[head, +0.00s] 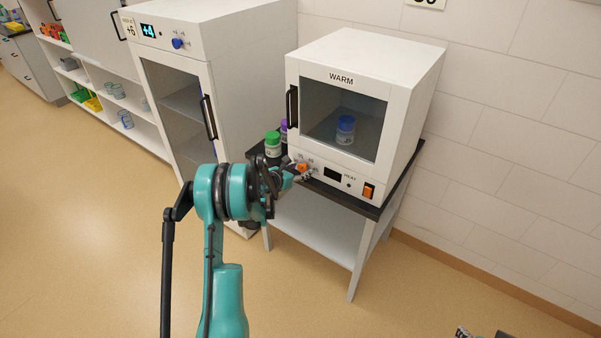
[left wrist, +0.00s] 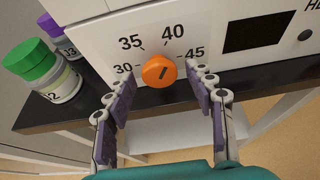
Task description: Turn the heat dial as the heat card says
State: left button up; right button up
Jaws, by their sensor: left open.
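The orange heat dial (left wrist: 159,71) sits on the white front panel of the WARM cabinet (head: 341,78). Marks 30, 35, 40 and 45 surround it; I cannot surely tell which its short dark line points at. It also shows in the head view (head: 303,167), partly behind my gripper. My left gripper (left wrist: 160,82) is open, with its purple-padded fingers to the left and right of the dial and no clear contact. A wall card (head: 427,2) is cut off by the top edge; its number is not fully readable. A part of my right gripper (head: 462,332) may show at the bottom edge.
A green-capped jar (head: 273,145) and a purple-capped jar (left wrist: 61,37) stand left of the dial on the black tabletop (left wrist: 60,118). The cabinet has a dark display (head: 332,174) and an orange switch (head: 369,191). A cold cabinet (head: 185,75) reading +4 stands left.

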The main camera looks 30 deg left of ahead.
pick_arm(q)
jog(key=shift+w+f, duration=0.15)
jog(key=shift+w, duration=0.25)
jog(key=c, duration=1.1)
